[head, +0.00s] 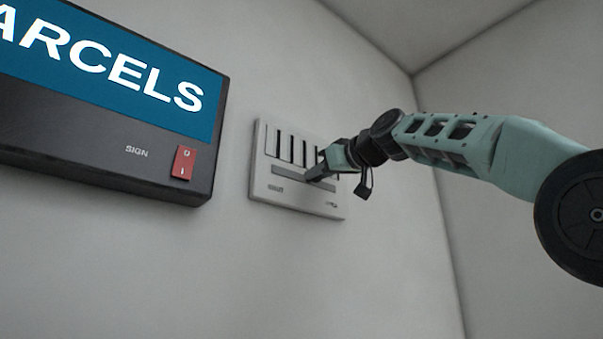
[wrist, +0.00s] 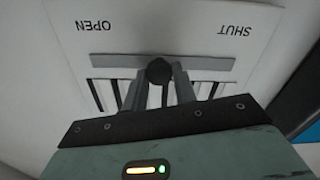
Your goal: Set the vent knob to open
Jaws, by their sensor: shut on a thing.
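The vent plate (head: 262,187) is a pale wall panel with dark vertical slots and one long grey slide track (wrist: 115,61). In the wrist view the plate is upside down, with OPEN (wrist: 94,25) at the left end of the track and SHUT (wrist: 236,30) at the right. The dark round vent knob (wrist: 158,70) sits near the middle of the track, between the two labels. My gripper (head: 312,175) reaches the plate from the right; in the wrist view its fingers are shut on the knob, one on each side.
A dark sign box with a blue PARCELS panel (head: 135,70) hangs on the wall left of the plate. It has a red rocker switch (head: 184,163) marked SIGN. The wall below the plate is bare, and a room corner lies to the right.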

